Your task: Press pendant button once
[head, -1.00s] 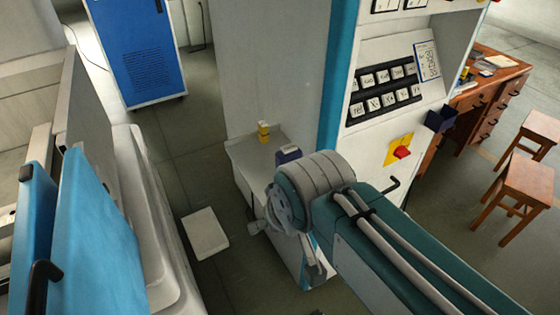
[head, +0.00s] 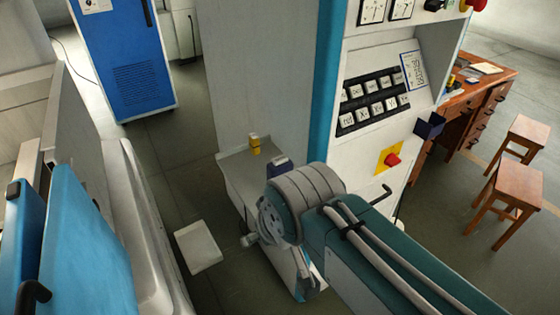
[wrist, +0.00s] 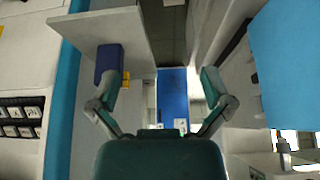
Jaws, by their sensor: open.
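I cannot make out a pendant with certainty. A small dark blue box with a pale top (head: 281,164) stands on the grey shelf (head: 232,172), partly hidden by my arm. A blue box, probably the same one, shows left of my gripper in the wrist view (wrist: 107,62). No button can be made out on it. A red button on a yellow plate (head: 392,160) sits on the machine's console, right of my arm. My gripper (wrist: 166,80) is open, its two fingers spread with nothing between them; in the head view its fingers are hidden.
A key panel (head: 372,100) and an open dark blue holder (head: 429,126) are on the console. A blue cabinet (head: 125,60) stands behind. Blue machine panels (head: 85,245) rise at left; floor lies between.

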